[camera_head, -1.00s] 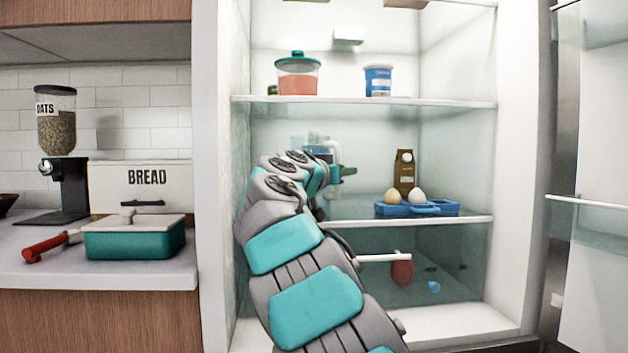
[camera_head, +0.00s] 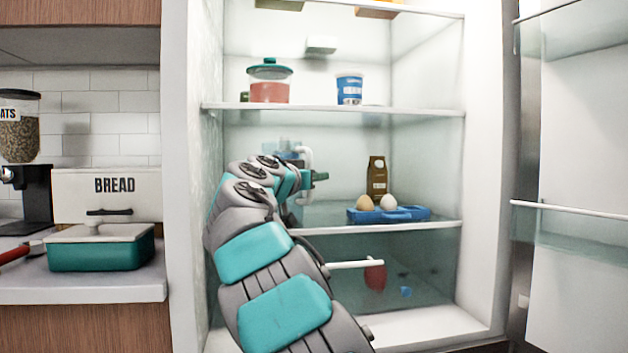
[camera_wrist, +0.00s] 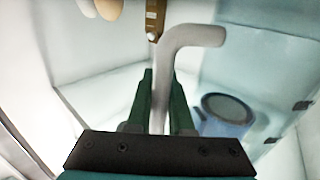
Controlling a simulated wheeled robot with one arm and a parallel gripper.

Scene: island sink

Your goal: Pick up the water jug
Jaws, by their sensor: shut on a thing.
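The water jug (camera_head: 287,146) stands at the left of the fridge's middle shelf, pale blue and see-through, with a white handle (camera_head: 306,157). My arm hides most of its body in the head view. My gripper (camera_head: 312,177) is at the handle. In the wrist view, the dark green fingers of my gripper (camera_wrist: 161,108) are shut on the white handle (camera_wrist: 164,75), one on each side. The bluish see-through jug body (camera_wrist: 245,65) shows to the right there. I cannot tell whether the jug touches the shelf.
A blue egg tray (camera_head: 412,214) with two eggs and a brown carton (camera_head: 377,177) stand to the right on the same shelf. A red-filled container (camera_head: 270,82) and a blue tub (camera_head: 349,88) stand on the shelf above. The fridge door (camera_head: 575,200) is open at right.

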